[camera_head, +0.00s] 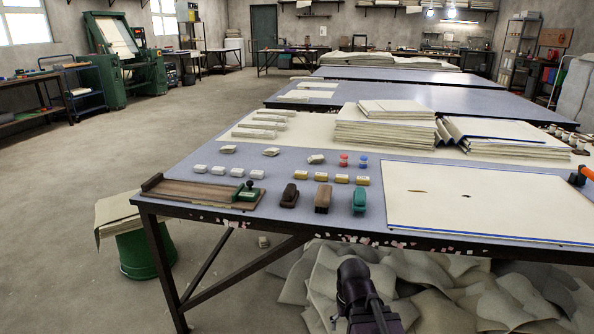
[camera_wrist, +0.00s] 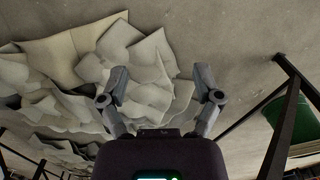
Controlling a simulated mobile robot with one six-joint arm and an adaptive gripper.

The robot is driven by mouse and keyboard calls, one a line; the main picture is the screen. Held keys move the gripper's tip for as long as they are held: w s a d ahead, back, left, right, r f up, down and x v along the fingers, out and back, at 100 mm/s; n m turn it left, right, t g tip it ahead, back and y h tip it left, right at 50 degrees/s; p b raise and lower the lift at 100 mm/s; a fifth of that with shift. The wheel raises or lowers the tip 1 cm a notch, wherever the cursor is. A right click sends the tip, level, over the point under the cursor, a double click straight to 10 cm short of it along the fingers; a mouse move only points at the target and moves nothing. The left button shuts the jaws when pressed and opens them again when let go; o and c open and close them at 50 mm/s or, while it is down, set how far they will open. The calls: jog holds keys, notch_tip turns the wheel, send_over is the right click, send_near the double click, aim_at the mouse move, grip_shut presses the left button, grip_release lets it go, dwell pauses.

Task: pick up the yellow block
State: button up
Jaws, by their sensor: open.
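Several small yellow blocks stand in a row on the blue-grey table (camera_head: 410,147), behind the dark, brown and teal tools; one yellow block (camera_head: 301,175) is the leftmost and another yellow block (camera_head: 362,180) the rightmost. My gripper (camera_wrist: 162,88) is open in the wrist view, its two fingers spread with nothing between them. No yellow block shows in the wrist view. In the head view my dark arm is low at the front, below the table edge and apart from the blocks; I cannot make out the fingers there.
A dark brown brush-like tool (camera_head: 289,196), a brown one (camera_head: 323,199) and a teal one (camera_head: 359,200) stand before the blocks. Red (camera_head: 343,160) and blue (camera_head: 363,162) pieces stand behind. A large cream sheet (camera_head: 480,203) lies right. Pale sheets (camera_wrist: 150,60) cover the floor beneath.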

jog(key=shift+s+d+r+p, duration=0.1)
jog(key=shift+r+p, duration=0.5)
jog(key=shift+r, duration=0.25)
jog(key=shift+s+d+r+p, duration=0.1)
jog(key=shift+r+p, duration=0.45)
jog(key=shift+r, duration=0.25)
jog(key=c, duration=0.4)
jog(key=shift+o, duration=0.2)
